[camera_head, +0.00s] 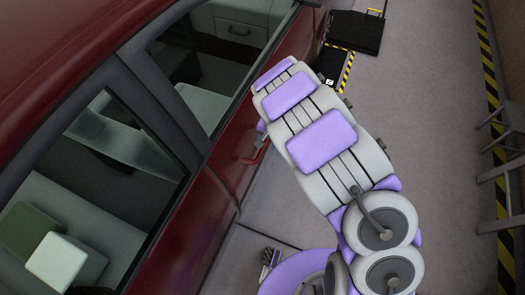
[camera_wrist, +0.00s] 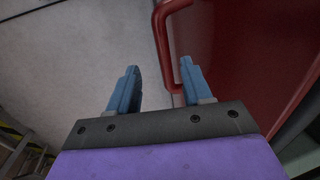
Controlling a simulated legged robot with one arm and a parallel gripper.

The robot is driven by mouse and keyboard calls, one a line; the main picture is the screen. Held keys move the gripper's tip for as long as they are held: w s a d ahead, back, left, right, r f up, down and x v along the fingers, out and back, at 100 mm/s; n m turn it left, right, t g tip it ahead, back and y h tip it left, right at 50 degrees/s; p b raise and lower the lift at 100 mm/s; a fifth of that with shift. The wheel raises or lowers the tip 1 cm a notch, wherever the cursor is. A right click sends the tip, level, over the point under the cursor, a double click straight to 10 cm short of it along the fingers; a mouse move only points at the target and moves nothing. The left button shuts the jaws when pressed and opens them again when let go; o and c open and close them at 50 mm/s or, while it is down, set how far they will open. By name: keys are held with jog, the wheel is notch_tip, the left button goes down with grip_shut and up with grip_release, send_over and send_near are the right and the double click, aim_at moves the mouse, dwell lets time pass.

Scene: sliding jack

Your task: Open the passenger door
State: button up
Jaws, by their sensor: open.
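The red car (camera_head: 215,165) fills the left of the head view, and its side door is shut. The door's red handle (camera_head: 252,158) shows just beside the end of my arm. In the wrist view the handle (camera_wrist: 163,40) is a curved red bar. It runs down between the two blue fingers, close to the right finger, and its lower end passes near that finger. My gripper (camera_wrist: 159,65) is open, with a wide gap between the fingers. I cannot tell whether a finger touches the handle. In the head view my arm mostly hides the gripper.
The grey floor (camera_head: 410,120) is free to the right of the car. A black-and-yellow striped line (camera_head: 489,80) and a metal frame (camera_head: 502,190) stand at the right edge. A black platform (camera_head: 355,32) lies at the back.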

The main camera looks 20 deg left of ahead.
aim_at(261, 151)
jog(key=f, duration=0.2)
jog(key=a+f, duration=0.1)
jog(key=f, duration=0.2)
jog(key=a+f+b, duration=0.1)
jog(key=f, duration=0.1)
jog(key=shift+a+f, duration=0.25)
jog(key=shift+f, duration=0.3)
jog(key=shift+w+d+f, duration=0.1)
jog(key=shift+f, duration=0.1)
jog(key=shift+d, duration=0.1)
jog(key=shift+a, duration=0.2)
jog(key=c, duration=0.4)
jog(key=shift+d, duration=0.1)
grip_shut()
